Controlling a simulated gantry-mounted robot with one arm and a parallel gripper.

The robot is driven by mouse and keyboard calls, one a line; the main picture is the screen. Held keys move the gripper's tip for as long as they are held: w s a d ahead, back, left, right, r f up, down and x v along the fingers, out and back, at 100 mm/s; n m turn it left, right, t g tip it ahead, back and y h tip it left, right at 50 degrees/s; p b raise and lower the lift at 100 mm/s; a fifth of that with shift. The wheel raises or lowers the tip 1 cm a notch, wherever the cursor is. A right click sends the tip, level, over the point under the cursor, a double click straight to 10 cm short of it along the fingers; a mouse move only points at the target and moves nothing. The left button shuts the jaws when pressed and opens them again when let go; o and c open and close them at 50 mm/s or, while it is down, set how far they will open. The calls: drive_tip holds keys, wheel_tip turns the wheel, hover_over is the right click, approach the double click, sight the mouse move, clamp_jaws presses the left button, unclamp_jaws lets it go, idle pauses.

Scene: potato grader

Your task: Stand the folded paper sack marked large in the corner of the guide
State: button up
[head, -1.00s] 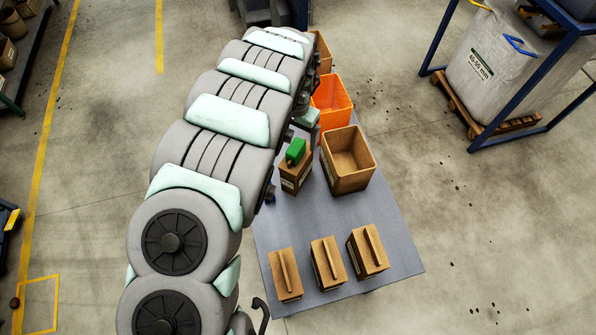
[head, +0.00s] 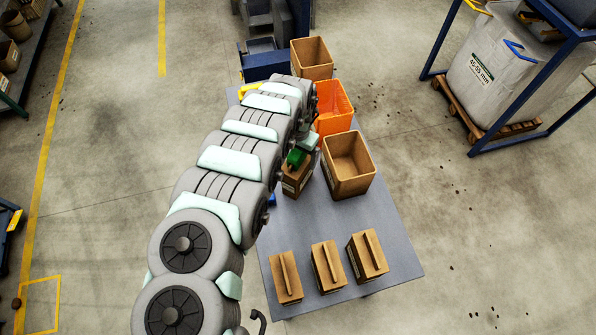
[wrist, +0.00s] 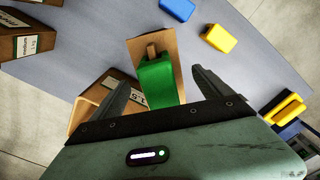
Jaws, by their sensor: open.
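In the wrist view a brown folded sack (wrist: 151,42) with a green block (wrist: 158,80) over its top lies between the fingers of my open gripper (wrist: 166,84). I see a gap on both sides of the green block. In the head view this sack (head: 292,183) and my gripper are partly hidden by my arm. A brown paper surface with a label reading "1.5" (wrist: 140,98) is beside the left finger, partly covered. I cannot read the word "large" anywhere. Another sack (wrist: 28,40) is marked medium, 1 kg. I cannot make out the guide.
Three folded sacks (head: 328,266) stand in a row on the grey table (head: 390,225). An open brown bin (head: 348,166) and an orange bin (head: 333,106) stand right of my gripper. A blue block (wrist: 178,8) and a yellow block (wrist: 219,38) lie on the table.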

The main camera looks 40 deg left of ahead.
drive_tip(key=shift+f, duration=1.15)
clamp_jaws()
